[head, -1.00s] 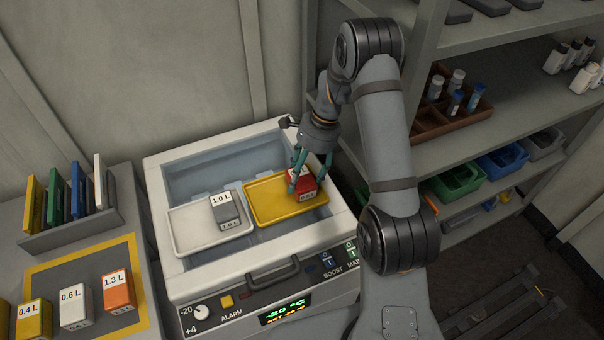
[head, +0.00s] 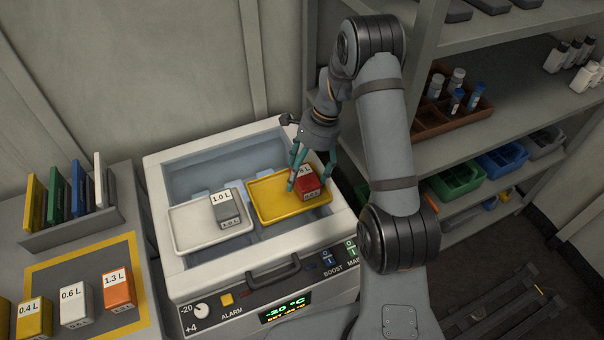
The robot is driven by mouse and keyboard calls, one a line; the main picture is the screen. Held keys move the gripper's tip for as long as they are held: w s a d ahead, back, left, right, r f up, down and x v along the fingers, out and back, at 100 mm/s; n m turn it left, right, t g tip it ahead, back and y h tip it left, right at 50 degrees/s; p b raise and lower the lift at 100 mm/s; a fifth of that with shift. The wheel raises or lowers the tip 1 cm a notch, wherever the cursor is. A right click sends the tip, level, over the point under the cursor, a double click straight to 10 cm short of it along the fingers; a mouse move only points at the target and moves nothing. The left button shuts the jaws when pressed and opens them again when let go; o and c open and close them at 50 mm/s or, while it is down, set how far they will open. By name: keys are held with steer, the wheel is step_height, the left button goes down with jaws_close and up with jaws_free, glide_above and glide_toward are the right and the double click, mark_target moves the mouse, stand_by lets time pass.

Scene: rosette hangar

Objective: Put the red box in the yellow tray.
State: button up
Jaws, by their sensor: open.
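The red box (head: 308,184) sits in the right part of the yellow tray (head: 266,204), with a white label partly hidden by a finger. The yellow tray rests in the open top of the white chest freezer (head: 212,257). My gripper (head: 311,184) has its teal fingers spread, one to the left of the red box and one to its right behind it. Whether the fingers touch the box I cannot tell.
A white tray (head: 184,236) with a grey 1.0 L box (head: 227,208) lies left of the yellow tray. Yellow, white and orange boxes (head: 117,289) stand on the left bench. A shelf unit with bins (head: 455,180) stands close on the right.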

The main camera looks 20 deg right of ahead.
mark_target(310, 171)
steer(key=v, duration=0.7)
steer(key=shift+d+b, duration=0.1)
steer(key=shift+b, duration=0.25)
steer(key=shift+o, duration=1.1)
